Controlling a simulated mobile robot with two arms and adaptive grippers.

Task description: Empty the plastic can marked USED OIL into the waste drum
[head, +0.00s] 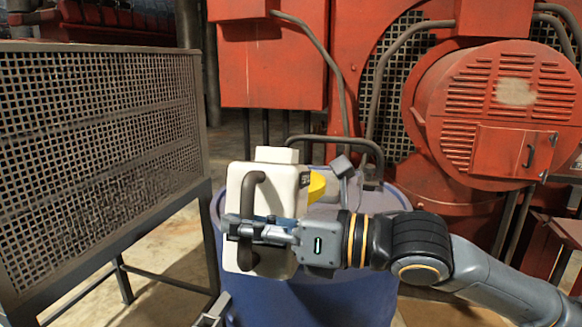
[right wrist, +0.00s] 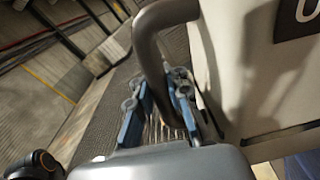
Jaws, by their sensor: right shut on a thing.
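The cream plastic can (head: 240,190) has a dark handle and a pale cap on top. It stands about upright in front of the blue drum (head: 345,305), overlapping its left side. My right gripper (head: 245,230) is shut on the can's handle. In the right wrist view, the gripper's fingers (right wrist: 158,110) are around the dark handle (right wrist: 150,50), and a dark label with a white "U" shows on the can (right wrist: 245,80). A grey tip at the bottom edge (head: 213,312) looks like part of my left gripper; its jaws cannot be made out. The can hides part of the drum top.
A yellow thing (head: 317,186) shows partly behind the can, over the drum. A metal mesh guard (head: 100,130) stands close on the left. Red engine machinery (head: 490,110) with pipes rises behind the drum. Some floor is open between guard and drum.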

